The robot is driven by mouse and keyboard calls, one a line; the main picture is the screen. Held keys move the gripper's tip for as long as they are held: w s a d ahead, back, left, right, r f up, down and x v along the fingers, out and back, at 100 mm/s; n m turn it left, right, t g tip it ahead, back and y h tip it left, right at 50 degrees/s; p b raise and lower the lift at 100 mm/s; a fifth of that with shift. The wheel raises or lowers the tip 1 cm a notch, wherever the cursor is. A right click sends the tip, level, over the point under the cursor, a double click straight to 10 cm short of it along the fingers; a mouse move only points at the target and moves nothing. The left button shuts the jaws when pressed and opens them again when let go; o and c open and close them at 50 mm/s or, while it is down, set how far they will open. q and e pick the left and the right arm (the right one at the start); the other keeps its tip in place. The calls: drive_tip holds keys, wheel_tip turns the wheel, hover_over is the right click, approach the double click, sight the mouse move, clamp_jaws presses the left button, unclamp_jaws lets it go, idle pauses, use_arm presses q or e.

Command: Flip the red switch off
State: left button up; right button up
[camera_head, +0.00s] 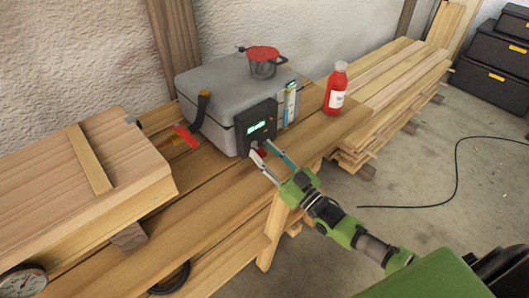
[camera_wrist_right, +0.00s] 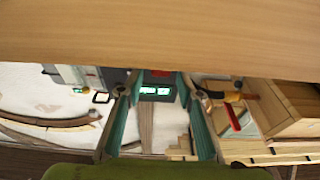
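The red switch (camera_head: 262,152) is a small red part low on the dark control panel (camera_head: 257,127), which has a lit green display and sits on the front of a grey box (camera_head: 215,85). My right gripper (camera_head: 260,148) is open, its two fingers pointing at the panel with the red switch between or just behind their tips. In the right wrist view, the red switch (camera_wrist_right: 161,73) shows between the fingertips (camera_wrist_right: 158,82), partly cut off by a wooden surface. I cannot tell whether a finger touches it. My left gripper is not in view.
The box stands on a wooden bench (camera_head: 215,205). A wooden crate (camera_head: 85,180) is at left, with a red-handled tool (camera_head: 186,136) near the box.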

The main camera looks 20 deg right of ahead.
drive_tip(key=v, duration=1.1)
drive_tip(key=shift+s, duration=0.3)
drive_tip(key=shift+d+f, duration=0.1)
drive_tip(key=s+d+f+m+g+h, duration=0.1)
drive_tip(key=d+f+g+h, duration=0.1)
drive_tip(key=f, duration=0.8)
drive_tip(key=s+d+f+g+h, duration=0.1)
drive_tip(key=s+f+g+h, duration=0.1)
drive_tip(key=f, duration=0.8)
drive_tip(key=s+f+g+h, duration=0.1)
drive_tip(key=s+f+g, duration=0.2)
drive_tip(key=s+f, duration=0.35)
drive_tip(key=s+f+g+h, duration=0.1)
drive_tip(key=s+f+g, duration=0.15)
drive_tip(key=f, duration=0.75)
drive_tip(key=s+a+f+g, duration=0.2)
drive_tip(key=s+f, duration=0.3)
drive_tip(key=s, duration=0.4)
drive_tip(key=s+a+f+g, duration=0.2)
drive_tip(key=s+f+g, duration=0.2)
drive_tip(key=s, duration=0.6)
drive_tip(key=s+a+f+g+h, duration=0.1)
drive_tip(key=s+a+f+g, duration=0.1)
drive_tip(key=s+f, duration=0.4)
drive_tip(key=s+g, duration=0.1)
drive_tip(key=s, duration=0.2)
drive_tip(key=shift+s+a+m+p, duration=0.3)
drive_tip(key=shift+p, duration=0.1)
drive_tip(key=shift+f, duration=0.1)
